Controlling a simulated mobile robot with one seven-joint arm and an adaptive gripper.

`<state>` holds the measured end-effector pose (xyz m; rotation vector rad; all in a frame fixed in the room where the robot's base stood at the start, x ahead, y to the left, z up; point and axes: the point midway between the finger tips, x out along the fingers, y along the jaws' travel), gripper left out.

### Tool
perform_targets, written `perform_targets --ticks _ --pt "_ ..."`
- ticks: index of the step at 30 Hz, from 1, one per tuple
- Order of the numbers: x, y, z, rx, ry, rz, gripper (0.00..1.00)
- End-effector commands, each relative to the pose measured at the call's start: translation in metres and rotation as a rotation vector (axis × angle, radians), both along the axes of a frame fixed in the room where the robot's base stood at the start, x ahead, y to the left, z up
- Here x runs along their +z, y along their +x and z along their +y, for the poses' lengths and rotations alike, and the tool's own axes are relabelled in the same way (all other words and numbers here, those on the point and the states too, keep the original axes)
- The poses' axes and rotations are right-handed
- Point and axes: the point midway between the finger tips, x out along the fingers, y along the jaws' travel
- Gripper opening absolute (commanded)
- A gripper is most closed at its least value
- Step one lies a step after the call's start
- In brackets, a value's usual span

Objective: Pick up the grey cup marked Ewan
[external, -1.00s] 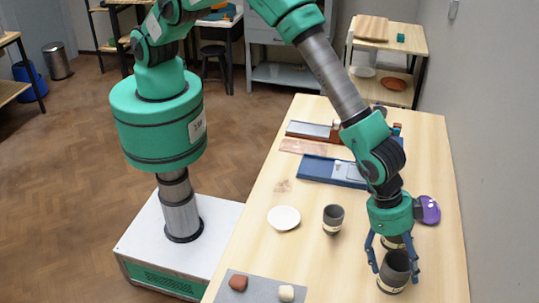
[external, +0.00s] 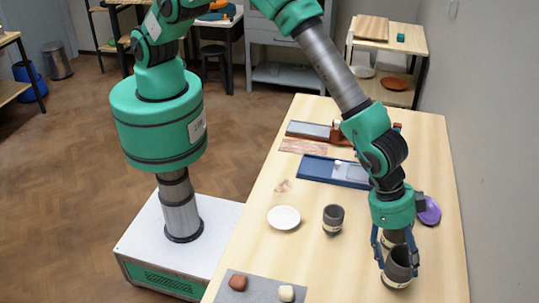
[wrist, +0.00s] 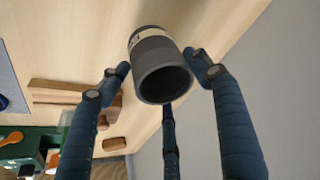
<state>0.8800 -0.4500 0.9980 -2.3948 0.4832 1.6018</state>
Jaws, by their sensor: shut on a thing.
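A grey cup (external: 398,268) with a pale label band is at the right front of the table, between the fingers of my gripper (external: 397,260). My gripper is shut on it. In the wrist view the same cup (wrist: 163,72) shows its dark open mouth, with fingers on both sides; the writing on its band is not readable. I cannot tell whether the held cup is clear of the table.
A white plate (external: 284,218) lies left of the third cup. A purple object (external: 430,211) is close behind my gripper, near the right edge. A grey mat (external: 262,287) bears a brown and a white lump. A blue tray (external: 318,168) lies further back. A wall stands at right.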

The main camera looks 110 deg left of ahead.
Motion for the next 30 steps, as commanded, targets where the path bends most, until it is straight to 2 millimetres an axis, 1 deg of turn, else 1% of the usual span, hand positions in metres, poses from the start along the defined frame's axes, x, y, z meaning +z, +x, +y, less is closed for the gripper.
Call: perform_targets --ticks 1,6,13,19,30 --pt "0.010 0.001 -0.001 0.000 -0.002 -0.004 0.13" --pt "0.036 0.001 -0.001 0.000 -0.002 -0.005 0.13" --pt "0.067 0.001 0.000 0.000 -0.001 -0.003 0.13" --pt "0.079 0.001 0.000 -0.001 0.000 -0.002 0.12" --pt "0.080 0.001 0.000 0.000 -0.001 -0.002 0.12"
